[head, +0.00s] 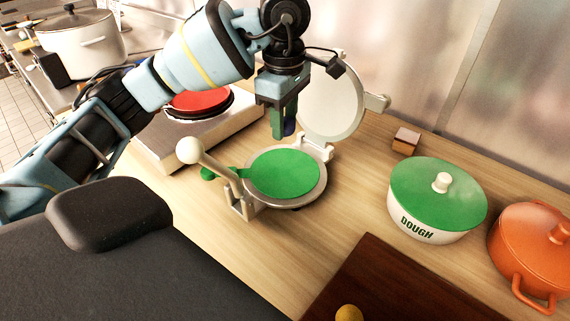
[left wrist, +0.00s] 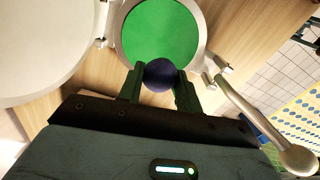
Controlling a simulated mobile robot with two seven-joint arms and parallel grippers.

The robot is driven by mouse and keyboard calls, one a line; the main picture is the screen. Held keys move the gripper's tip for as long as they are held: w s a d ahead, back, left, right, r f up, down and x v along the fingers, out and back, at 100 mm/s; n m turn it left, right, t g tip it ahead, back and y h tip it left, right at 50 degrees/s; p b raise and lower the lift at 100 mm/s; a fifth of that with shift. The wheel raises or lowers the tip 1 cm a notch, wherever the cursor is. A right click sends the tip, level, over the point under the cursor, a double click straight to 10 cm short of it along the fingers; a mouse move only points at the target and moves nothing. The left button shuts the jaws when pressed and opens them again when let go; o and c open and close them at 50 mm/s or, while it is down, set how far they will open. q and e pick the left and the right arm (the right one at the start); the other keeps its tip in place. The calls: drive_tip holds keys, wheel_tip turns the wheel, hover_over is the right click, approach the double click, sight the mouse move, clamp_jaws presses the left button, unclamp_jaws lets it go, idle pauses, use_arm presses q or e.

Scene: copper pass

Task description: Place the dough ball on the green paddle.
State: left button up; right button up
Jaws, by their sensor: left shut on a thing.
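The green paddle (head: 285,173) lies flat on the lower plate of an open press, its handle pointing left; its round face also shows in the left wrist view (left wrist: 160,32). My left gripper (head: 284,128) points down above the paddle's far edge. It is shut on a dark blue-purple ball, taken to be the dough ball, which sits between the fingertips in the left wrist view (left wrist: 160,74). In the head view the ball (head: 290,126) is mostly hidden by a finger. It appears held above the paddle, not touching it. My right gripper is not in view.
The press lid (head: 332,104) stands open behind the paddle, and its lever (head: 213,165) rises at front left. A burner with a red disc (head: 200,101) is at left. A green-lidded DOUGH pot (head: 438,196), an orange pot (head: 533,247) and a brown board (head: 395,285) with a yellow round thing (head: 349,313) are right.

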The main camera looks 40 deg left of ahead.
sight(284, 169)
use_arm(q)
drive_tip(key=shift+f, duration=4.9)
drive_tip(key=shift+f, duration=0.1)
drive_tip(key=shift+f, duration=0.15)
drive_tip(key=o, duration=1)
wheel_tip(284, 169, up, 13)
drive_tip(key=shift+f+p, duration=0.2)
drive_tip(key=shift+p, duration=0.15)
